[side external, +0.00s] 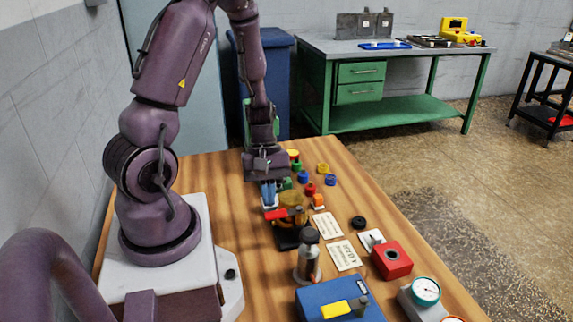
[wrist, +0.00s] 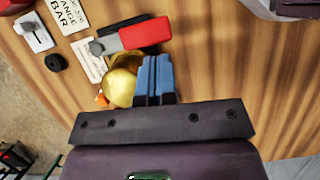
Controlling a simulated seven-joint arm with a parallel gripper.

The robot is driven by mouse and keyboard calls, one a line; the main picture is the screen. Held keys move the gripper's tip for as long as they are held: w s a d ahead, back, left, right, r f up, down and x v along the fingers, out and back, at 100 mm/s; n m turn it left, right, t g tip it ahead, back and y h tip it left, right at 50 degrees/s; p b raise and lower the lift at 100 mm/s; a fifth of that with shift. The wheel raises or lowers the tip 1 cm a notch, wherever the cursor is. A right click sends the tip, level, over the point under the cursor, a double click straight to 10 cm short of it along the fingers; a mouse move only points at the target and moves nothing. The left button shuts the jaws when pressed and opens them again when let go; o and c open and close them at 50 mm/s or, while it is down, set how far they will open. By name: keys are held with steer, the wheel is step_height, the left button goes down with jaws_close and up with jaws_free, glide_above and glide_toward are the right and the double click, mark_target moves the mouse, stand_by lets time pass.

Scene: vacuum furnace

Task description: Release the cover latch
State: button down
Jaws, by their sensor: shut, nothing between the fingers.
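A gold-coloured rounded part (side external: 291,198) stands on a dark base on the wooden table in the side view. A red lever (side external: 275,214) sits at its near side. In the wrist view the red lever (wrist: 146,33) has a grey arm at its left end, just above the gold part (wrist: 121,84). I cannot tell for certain which part is the cover latch. My gripper (side external: 269,192) points down close behind the red lever. Its blue fingers (wrist: 156,66) are shut and empty, close beside the gold part. I cannot tell whether they touch it. The fingers hide part of the gold part.
A metal cylinder (side external: 307,260), a blue box (side external: 338,299), a red block (side external: 391,260), a gauge (side external: 425,292) and label cards (side external: 328,225) stand nearer. Small coloured knobs (side external: 304,176) lie behind. The table's left strip beside my base is mostly clear.

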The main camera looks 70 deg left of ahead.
steer(key=a+r, duration=0.7)
steer(key=r, duration=0.2)
steer(key=shift+r, duration=0.2)
step_height(320, 180, up, 9)
steer(key=m+t+y, duration=0.2)
steer(key=m+y, duration=0.2)
steer(key=m, duration=0.7)
glide_above(278, 211)
steer(key=s+d+r+m+t, duration=0.2)
steer(key=d+r+m+t, duration=0.2)
steer(key=d, duration=0.5)
step_height(278, 211, up, 3)
steer(key=shift+f+m, duration=0.1)
steer(key=shift+m, duration=0.9)
